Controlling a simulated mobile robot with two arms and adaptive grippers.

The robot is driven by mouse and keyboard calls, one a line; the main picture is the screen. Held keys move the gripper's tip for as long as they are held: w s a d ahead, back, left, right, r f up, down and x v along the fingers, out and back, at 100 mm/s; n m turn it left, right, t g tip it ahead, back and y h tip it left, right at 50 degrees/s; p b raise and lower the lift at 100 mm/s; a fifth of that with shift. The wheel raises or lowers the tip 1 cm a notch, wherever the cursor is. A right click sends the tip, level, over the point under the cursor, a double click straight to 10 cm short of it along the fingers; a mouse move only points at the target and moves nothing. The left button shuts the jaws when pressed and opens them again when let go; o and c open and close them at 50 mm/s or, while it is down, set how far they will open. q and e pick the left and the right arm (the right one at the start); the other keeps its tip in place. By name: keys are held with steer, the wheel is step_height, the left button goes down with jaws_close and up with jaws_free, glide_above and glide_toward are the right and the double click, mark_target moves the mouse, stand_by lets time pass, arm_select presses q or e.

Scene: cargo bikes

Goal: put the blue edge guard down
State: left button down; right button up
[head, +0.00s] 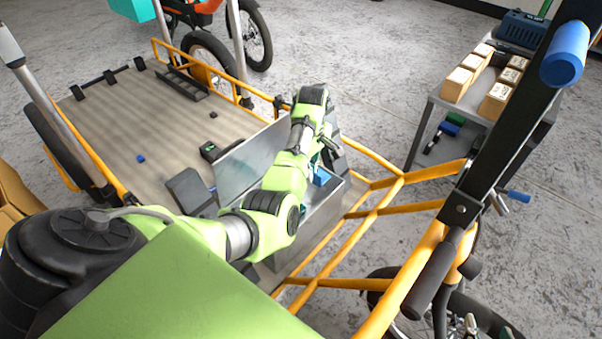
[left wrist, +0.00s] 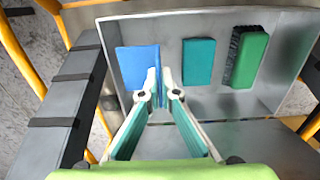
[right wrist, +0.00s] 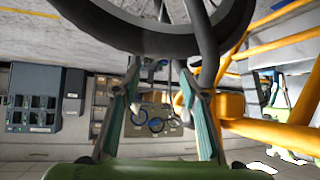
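The blue edge guard (left wrist: 136,62) is in an open grey metal box (left wrist: 215,107), at the left of its floor in the left wrist view. Part of it shows blue in the head view (head: 321,177). My left gripper (left wrist: 160,78) reaches down into the box. Its fingertips are close together with the guard's thin upright flange between them. The guard looks flat against the box floor, though contact is hard to judge. My right gripper (right wrist: 159,72) is open and empty, below a bike wheel (right wrist: 150,30) in the right wrist view.
A teal block (left wrist: 199,62) and a green brush-like block (left wrist: 249,57) lie beside the guard in the box. The box's raised lid (head: 245,160) stands by the cargo deck (head: 150,120). Orange frame tubes (head: 380,210) run alongside. A grey table (head: 490,115) holds wooden blocks.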

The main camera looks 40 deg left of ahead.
arm_select(q)
steer(key=b, duration=0.2)
glide_above(309, 200)
step_height(309, 200, down, 5)
steer(key=shift+f, duration=0.2)
step_height(309, 200, down, 4)
steer(key=shift+r+b, duration=0.25)
steer(key=shift+b, duration=0.7)
arm_select(e)
steer(key=w+a+r+t+y, duration=0.1)
steer(key=r+t, duration=0.4)
steer(key=r, duration=0.5)
steer(key=w+a+r+t+y, duration=0.2)
steer(key=r+t, duration=0.4)
steer(key=r, duration=0.4)
steer(key=shift+a+x, duration=0.25)
steer(key=shift+x, duration=0.75)
steer(key=shift+f, duration=0.1)
arm_select(q)
steer(key=shift+f, duration=0.1)
steer(key=shift+f, duration=0.15)
steer(key=c, duration=2.3)
jaws_free()
